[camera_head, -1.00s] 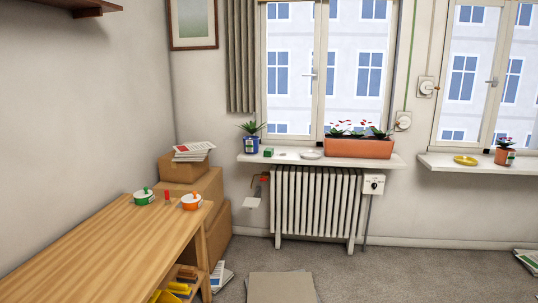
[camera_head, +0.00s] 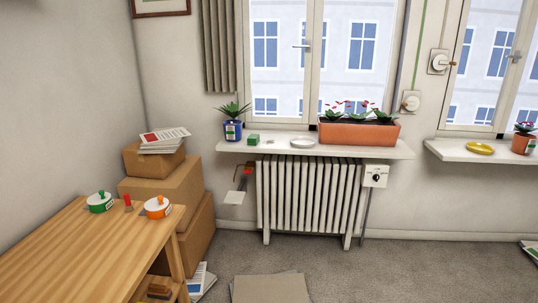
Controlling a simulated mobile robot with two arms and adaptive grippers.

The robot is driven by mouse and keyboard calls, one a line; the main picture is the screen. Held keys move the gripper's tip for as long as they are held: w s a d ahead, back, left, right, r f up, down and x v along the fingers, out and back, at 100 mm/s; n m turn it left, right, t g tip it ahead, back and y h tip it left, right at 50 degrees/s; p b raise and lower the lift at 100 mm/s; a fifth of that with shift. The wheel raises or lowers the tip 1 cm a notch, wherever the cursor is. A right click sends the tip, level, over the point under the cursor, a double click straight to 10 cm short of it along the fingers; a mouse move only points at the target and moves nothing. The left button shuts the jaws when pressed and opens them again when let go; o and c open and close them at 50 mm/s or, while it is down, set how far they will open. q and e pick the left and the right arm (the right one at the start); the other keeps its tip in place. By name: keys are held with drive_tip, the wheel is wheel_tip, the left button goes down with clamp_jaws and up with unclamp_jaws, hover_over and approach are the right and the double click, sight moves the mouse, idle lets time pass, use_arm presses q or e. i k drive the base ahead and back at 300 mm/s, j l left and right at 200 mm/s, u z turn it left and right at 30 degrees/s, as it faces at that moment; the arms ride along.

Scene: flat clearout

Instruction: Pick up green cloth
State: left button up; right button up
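A small green item (camera_head: 253,139) with a folded or block-like shape lies on the left window sill, between a potted plant and a white dish. It is too small to tell surely whether it is the green cloth. No other green cloth shows. Neither of my grippers is in view.
The left window sill (camera_head: 230,147) also holds a blue-potted plant (camera_head: 233,130), a white dish (camera_head: 303,142) and a terracotta planter (camera_head: 358,134). A radiator (camera_head: 305,195) stands below. Stacked cardboard boxes (camera_head: 165,187) and a wooden table (camera_head: 60,255) stand left. Flat cardboard (camera_head: 270,290) lies on open floor.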

sight(253, 139)
drive_tip(key=i, duration=2.05)
drive_tip(key=l+z, duration=0.05)
drive_tip(key=l, duration=0.1)
